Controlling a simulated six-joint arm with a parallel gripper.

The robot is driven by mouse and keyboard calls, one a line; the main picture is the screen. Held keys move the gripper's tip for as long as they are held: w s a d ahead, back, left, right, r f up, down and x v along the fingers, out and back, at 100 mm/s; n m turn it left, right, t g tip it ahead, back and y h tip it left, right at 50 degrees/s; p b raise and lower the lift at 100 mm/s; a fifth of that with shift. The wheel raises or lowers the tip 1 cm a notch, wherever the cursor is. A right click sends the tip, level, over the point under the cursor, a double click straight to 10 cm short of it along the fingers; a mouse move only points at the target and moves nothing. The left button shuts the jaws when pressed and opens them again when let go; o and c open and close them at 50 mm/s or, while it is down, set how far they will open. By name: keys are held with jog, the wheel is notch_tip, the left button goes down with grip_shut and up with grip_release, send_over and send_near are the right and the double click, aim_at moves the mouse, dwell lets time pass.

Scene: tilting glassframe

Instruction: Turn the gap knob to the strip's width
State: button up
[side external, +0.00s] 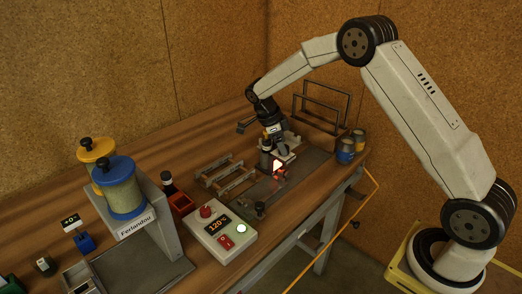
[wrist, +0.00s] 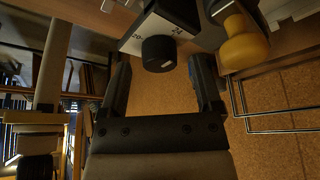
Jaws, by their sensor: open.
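In the wrist view a round black knob (wrist: 158,53) sits on a white dial plate (wrist: 140,35) marked with numbers that look like 20 and 24. My gripper (wrist: 160,62) is open, with one dark finger on each side of the knob. I cannot tell whether the fingers touch it. In the side view my gripper (side external: 277,150) is low over the fixture at the back of the bench; the knob is hidden there. I cannot pick out the strip with certainty.
A yellow rounded handle (wrist: 245,48) is close right of the knob. In the side view, a control box (side external: 222,235) reading about 120°, slatted rack (side external: 225,177), blue-topped canister (side external: 122,190), wire frame (side external: 322,105) and small cans (side external: 346,152) stand around.

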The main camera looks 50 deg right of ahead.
jog(key=v, duration=0.6)
jog(key=shift+r, duration=0.4)
jog(key=shift+a, duration=0.15)
jog(key=s+a+f+n+t+y, duration=0.1)
jog(key=s+a+n+t, duration=0.2)
jog(key=s+n, duration=0.8)
jog(key=s+a+f+n+t+y, duration=0.1)
jog(key=s+a+n+t+y, duration=0.1)
jog(key=s+a+n, duration=0.4)
jog(key=s+n, duration=0.5)
jog(key=n, duration=0.5)
jog(key=shift+s+a+f+t, duration=0.15)
jog(key=shift+a+f+t, duration=0.1)
jog(key=shift+f+t, duration=0.15)
